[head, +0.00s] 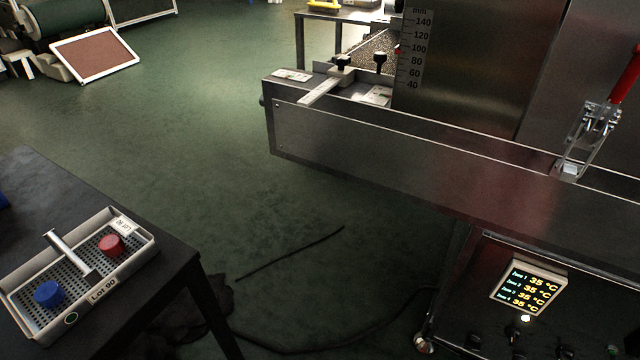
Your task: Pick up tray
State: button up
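A light grey tray (130,270) with a perforated floor lies on a dark table at the lower left. Its front wall carries a "Lot 90" label and a green round mark. A metal bar handle (70,252) stands up across its middle. A blue round piece (48,293) and a red round piece (110,245) sit inside it, with a small white tag (122,226) at the far corner. My gripper is not in view.
The dark table (172,278) has its right edge close to the tray. A metal dryer (400,145) with a red-handled clamp (590,125) and a 35 °C display (528,284) fills the right. Dark cables (290,252) lie on the green floor between. A brown framed panel (95,54) stands far left.

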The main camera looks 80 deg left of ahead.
aim_at(75, 261)
jog(key=u, duration=4.1)
jog(key=i+l+u, duration=0.4)
jog(key=l, duration=0.2)
jog(key=i+l+u, duration=0.2)
jog(key=l, duration=0.1)
